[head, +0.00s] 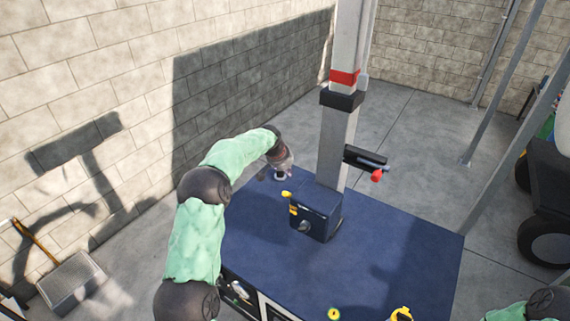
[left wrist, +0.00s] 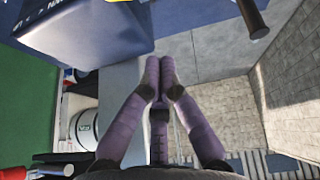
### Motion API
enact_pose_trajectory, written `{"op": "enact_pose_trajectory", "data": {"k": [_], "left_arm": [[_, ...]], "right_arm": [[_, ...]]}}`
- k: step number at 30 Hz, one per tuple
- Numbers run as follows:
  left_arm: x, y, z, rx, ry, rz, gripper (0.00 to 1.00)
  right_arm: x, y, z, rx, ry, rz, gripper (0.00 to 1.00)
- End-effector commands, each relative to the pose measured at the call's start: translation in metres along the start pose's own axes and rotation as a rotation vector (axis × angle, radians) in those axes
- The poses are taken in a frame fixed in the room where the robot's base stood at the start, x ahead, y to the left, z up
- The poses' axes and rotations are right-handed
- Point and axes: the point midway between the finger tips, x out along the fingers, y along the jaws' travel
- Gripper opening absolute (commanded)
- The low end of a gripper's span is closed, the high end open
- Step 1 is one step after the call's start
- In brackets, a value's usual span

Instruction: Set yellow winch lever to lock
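The winch is a dark blue box (head: 316,212) on the blue bench top at the foot of a grey post. Its yellow lever (head: 286,194) sticks out at the box's upper left side. My left gripper (head: 284,166) is beyond the lever, apart from it. In the left wrist view its purple fingertips (left wrist: 160,66) are together with nothing seen between them. My right gripper is out of view.
The grey post (head: 336,140) rises behind the winch and carries a black bracket with a red knob (head: 376,175). The blue bench top (head: 400,235) is clear on the right. A block wall (head: 120,70) stands at the left. Yellow items (head: 401,313) sit at the bench's front edge.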

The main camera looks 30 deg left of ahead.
Motion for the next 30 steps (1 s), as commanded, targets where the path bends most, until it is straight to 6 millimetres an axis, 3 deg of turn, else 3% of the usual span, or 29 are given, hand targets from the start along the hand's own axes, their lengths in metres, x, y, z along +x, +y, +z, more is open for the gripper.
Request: {"op": "enact_pose_trajectory", "data": {"k": [4, 16, 30], "left_arm": [[0.02, 0.001, 0.0, 0.0, -0.002, 0.001, 0.0], [0.028, 0.0, 0.035, -0.001, -0.001, 0.0, 0.0], [0.029, 0.0, 0.039, 0.0, 0.002, 0.0, 0.0]], "right_arm": [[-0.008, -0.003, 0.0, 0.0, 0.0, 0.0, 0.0], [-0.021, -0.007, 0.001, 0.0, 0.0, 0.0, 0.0], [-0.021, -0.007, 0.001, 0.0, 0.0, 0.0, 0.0]]}}
